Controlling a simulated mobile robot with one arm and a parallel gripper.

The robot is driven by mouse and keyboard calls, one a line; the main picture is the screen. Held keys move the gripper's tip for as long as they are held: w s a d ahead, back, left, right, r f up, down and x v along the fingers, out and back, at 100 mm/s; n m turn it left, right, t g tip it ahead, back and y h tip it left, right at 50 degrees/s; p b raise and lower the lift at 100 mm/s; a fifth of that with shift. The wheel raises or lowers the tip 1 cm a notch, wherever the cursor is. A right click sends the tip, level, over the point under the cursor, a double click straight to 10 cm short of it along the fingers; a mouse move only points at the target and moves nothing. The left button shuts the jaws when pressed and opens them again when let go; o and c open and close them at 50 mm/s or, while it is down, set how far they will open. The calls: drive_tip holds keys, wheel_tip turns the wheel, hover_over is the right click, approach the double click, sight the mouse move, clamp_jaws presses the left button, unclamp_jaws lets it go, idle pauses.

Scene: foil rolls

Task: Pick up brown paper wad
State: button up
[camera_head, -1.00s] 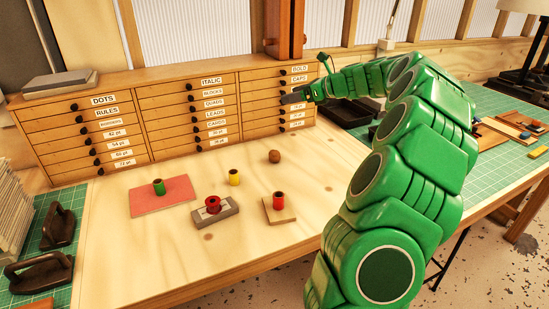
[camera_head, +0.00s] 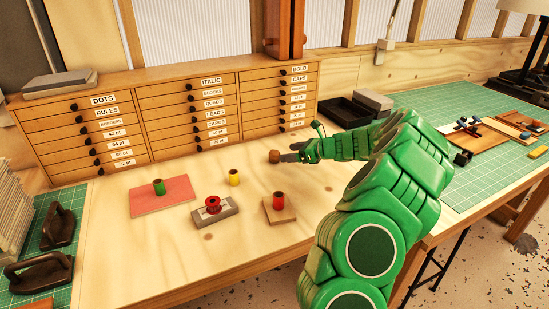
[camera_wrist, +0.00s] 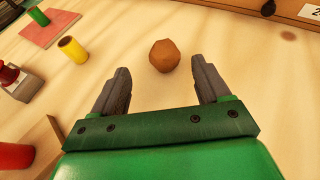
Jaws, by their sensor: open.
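The brown paper wad (camera_head: 274,156) is a small, roughly round lump on the pale wooden board, in front of the drawer cabinet. In the wrist view the wad (camera_wrist: 164,56) lies just beyond the fingertips, near the middle of the gap between them. My gripper (camera_head: 287,153) reaches in from the right, low over the board and close to the wad. In the wrist view my gripper (camera_wrist: 160,78) has two grey fingers spread wide, with nothing between them.
A red roll on a wooden block (camera_head: 280,209), a yellow roll (camera_head: 234,177), a dark red spool on a grey block (camera_head: 214,208) and a green roll on a pink mat (camera_head: 163,193) stand nearby. The drawer cabinet (camera_head: 180,112) closes off the back.

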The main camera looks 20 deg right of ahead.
sight(276, 152)
drive_tip(key=shift+x, duration=1.35)
drive_tip(key=shift+d+f+x, duration=0.15)
drive_tip(key=shift+x, duration=0.95)
drive_tip(key=shift+d+f+x, duration=0.1)
drive_tip(key=shift+f+x, duration=0.1)
drive_tip(key=shift+x, duration=0.9)
drive_tip(key=shift+w+a+f, duration=0.15)
drive_tip(key=shift+w+a, duration=0.05)
drive_tip(key=shift+w, duration=0.2)
drive_tip(key=c, duration=1)
